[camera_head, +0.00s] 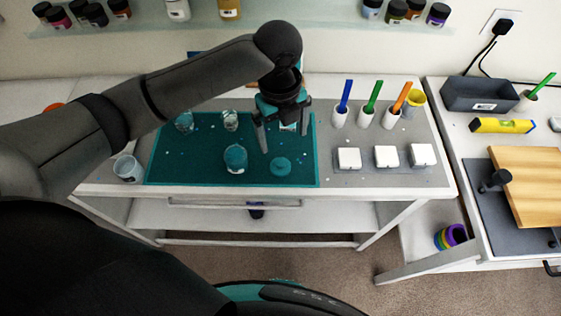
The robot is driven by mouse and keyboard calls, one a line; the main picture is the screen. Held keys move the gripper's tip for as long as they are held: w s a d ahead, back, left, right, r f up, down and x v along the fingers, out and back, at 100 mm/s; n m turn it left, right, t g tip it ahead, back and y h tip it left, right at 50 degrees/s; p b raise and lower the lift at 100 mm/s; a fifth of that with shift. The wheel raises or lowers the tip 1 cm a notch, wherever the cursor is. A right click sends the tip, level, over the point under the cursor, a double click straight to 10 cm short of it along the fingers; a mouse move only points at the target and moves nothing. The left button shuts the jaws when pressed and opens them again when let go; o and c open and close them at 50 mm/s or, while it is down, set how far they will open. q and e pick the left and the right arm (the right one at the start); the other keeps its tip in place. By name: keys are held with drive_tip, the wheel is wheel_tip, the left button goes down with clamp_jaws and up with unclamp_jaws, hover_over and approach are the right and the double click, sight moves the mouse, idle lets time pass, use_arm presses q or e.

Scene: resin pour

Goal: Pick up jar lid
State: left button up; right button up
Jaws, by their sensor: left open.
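A small teal round piece with a knob-like top, which looks like the jar lid (281,167), lies on the teal mat (200,172) near its front right. A jar (235,159) with teal showing at its top stands to the left of it. My left gripper (283,137) points down above and just behind the lid, its two fingers spread and nothing between them that I can make out. The lid is apart from the fingers. My right gripper is not in view.
Glass jars (184,122) stand at the mat's back, and a clear cup (128,168) at its left. White blocks (349,158) and cups with coloured handles (366,118) stand on the right. A second table holds a wooden board (530,185). The mat's front left is clear.

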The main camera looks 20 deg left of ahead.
use_arm(q)
drive_tip(key=a+r+m, duration=0.1)
hover_over(281, 163)
drive_tip(key=shift+y, duration=0.3)
drive_tip(key=f, duration=0.8)
drive_tip(key=shift+s+a+f+b, duration=0.25)
drive_tip(key=shift+f+b, duration=0.15)
drive_tip(key=shift+w+d+f, duration=0.1)
drive_tip(key=shift+w+f, duration=0.05)
drive_tip(key=shift+f, duration=1.45)
drive_tip(key=shift+w+d+f, duration=0.1)
drive_tip(key=shift+f, duration=1.45)
drive_tip(key=c, duration=1.3)
